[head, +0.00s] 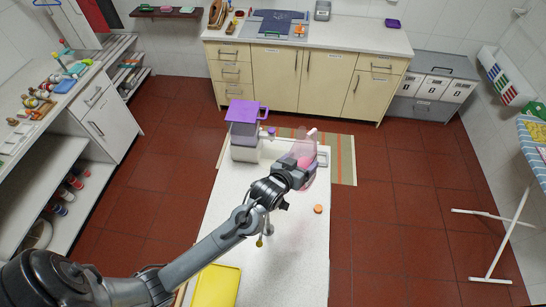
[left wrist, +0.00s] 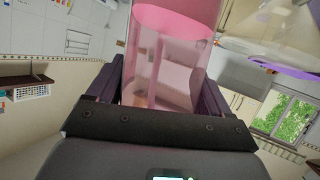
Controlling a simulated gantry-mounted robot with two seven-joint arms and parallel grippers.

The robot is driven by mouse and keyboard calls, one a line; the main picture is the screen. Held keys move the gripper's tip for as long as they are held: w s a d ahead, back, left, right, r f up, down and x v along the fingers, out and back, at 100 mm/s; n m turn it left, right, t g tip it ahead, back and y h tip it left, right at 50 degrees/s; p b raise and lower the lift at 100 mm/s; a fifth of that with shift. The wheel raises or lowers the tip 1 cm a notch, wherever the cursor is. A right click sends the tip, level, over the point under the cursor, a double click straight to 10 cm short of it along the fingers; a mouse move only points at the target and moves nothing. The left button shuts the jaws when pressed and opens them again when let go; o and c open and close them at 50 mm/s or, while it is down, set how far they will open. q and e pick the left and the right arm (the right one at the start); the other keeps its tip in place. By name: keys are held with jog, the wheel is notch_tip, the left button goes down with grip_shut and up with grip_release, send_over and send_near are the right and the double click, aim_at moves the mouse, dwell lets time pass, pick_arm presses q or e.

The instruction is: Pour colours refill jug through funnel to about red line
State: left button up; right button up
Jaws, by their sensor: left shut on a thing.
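My left gripper (head: 300,168) is shut on a clear jug (head: 303,150) with pink contents, above the far part of the white counter. The jug looks tilted, but its spout is hard to make out. In the left wrist view the jug (left wrist: 170,65) stands between the two dark fingers, with a pink band at the picture's top. A container with a purple top (head: 247,111) and pale body (head: 245,150) stands to the left of the jug. A small purple part (head: 267,132) shows beside it. I cannot tell a funnel or a red line clearly.
An orange cap (head: 318,209) lies on the white counter (head: 300,270), with a yellow tray (head: 215,287) at the near end. A striped mat (head: 342,160) lies on the red floor. Cabinets (head: 300,75) stand at the back. The counter's near right is mostly clear.

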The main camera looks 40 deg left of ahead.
aim_at(304, 137)
pick_arm(q)
jog(key=shift+m+y, duration=0.5)
jog(key=shift+a+r, duration=0.2)
jog(key=shift+r, duration=5.85)
jog(key=shift+s+f, duration=0.1)
